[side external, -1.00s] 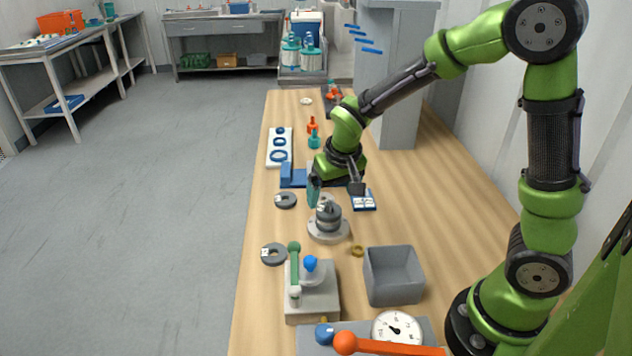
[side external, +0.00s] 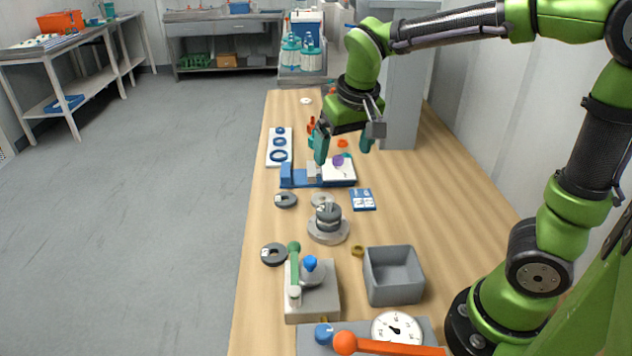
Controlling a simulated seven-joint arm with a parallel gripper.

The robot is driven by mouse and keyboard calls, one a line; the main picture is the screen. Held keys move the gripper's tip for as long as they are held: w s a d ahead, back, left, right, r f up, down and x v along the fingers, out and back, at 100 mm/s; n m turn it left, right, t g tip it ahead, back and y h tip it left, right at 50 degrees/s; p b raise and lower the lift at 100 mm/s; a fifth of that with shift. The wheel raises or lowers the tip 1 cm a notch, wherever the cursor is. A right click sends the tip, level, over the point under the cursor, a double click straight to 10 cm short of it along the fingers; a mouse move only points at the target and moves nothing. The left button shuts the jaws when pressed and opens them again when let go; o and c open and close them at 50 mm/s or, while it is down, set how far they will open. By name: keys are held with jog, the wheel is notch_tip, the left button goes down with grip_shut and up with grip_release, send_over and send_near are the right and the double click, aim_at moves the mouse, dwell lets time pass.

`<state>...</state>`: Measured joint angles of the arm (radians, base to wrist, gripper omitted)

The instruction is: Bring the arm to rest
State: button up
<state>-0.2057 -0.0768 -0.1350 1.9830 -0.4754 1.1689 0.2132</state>
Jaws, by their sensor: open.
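My gripper (side external: 343,146) hangs over the far half of the wooden bench, its two teal fingers spread apart and empty. It is above the bench top, near a blue fixture (side external: 303,181) that has a white pad with a purple spot (side external: 338,161). My green and black arm reaches in from the right side of the picture. The fingers partly hide small orange and teal items behind them.
A grey bin (side external: 393,276), a lever fixture (side external: 312,292) and a dial gauge (side external: 397,328) are nearer. A grey column (side external: 402,95) rises behind. Bench right of the card is clear.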

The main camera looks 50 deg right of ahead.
jog(key=s+a+r+t+y, duration=0.1)
jog(key=s+a+t+y, duration=0.2)
jog(key=s, duration=0.9)
jog(key=shift+a+r+n+t, duration=0.2)
jog(key=shift+r+n+t, duration=0.1)
jog(key=shift+t, duration=0.3)
